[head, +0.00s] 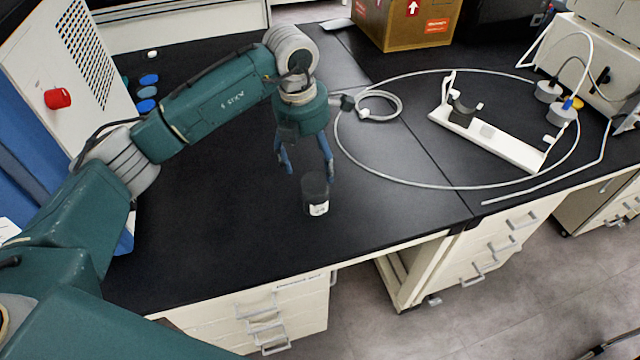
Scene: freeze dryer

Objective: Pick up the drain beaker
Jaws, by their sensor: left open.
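A small dark beaker (315,188) with a white label on its lower side stands upright on the black bench top, near the front edge. I take it to be the drain beaker. My left gripper (305,172) points down just behind and above it, with its two blue-grey fingers spread apart. The right finger overlaps the beaker's top edge in the picture. I cannot tell whether it touches. Nothing shows held between the fingers. My right gripper is not in view.
A white hose (372,178) loops over the bench to the right, around a white bracket stand (500,147). A cardboard box (405,25) stands at the back. A white cabinet with a red knob (58,98) is at left. The bench left of the beaker is clear.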

